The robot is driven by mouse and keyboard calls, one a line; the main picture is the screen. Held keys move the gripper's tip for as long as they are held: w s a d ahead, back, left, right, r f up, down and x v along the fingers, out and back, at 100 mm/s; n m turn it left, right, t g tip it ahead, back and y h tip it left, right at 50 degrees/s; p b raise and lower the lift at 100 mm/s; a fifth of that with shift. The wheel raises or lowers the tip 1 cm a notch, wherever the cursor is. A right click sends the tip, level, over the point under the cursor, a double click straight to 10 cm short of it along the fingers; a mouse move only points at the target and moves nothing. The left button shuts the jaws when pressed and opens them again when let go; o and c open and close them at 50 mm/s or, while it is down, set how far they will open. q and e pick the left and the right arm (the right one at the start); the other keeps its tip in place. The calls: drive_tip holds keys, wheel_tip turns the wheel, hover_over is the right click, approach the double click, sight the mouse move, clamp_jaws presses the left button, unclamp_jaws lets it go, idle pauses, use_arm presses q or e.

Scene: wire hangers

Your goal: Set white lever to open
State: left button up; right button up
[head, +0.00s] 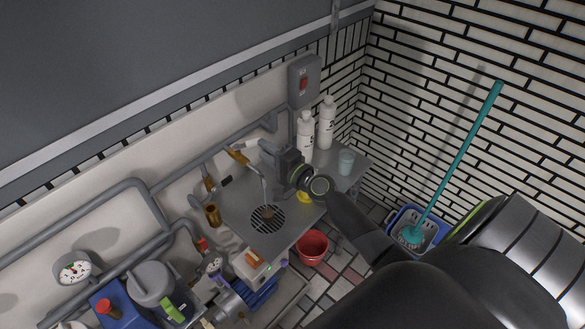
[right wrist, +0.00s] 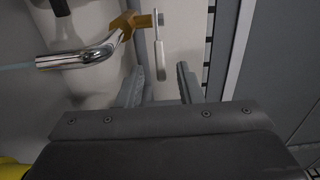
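The white lever (right wrist: 159,52) shows in the right wrist view, fixed to a brass valve (right wrist: 130,20). A bent chrome spout (right wrist: 78,58) leaves the valve to the left. The lever's free end lies just beyond the fingertips, roughly in line with the gap between them. My right gripper (right wrist: 160,88) is open, with nothing between its fingers. In the head view the brass valve (head: 238,156) is on the wall above the counter, and my right gripper (head: 268,150) is beside it on the right. I cannot tell whether a finger touches the lever. My left gripper is not in view.
White bottles (head: 326,122) and a cup (head: 346,161) stand behind my right wrist. A drain grate (head: 266,221) lies under the spout. Pipes and a gauge (head: 74,270) are at the left. A red bucket (head: 312,247) and a blue mop bucket (head: 410,225) are on the floor.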

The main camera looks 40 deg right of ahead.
drive_tip(key=s+d+b, duration=0.1)
drive_tip(key=s+d, duration=0.1)
drive_tip(key=s, duration=0.8)
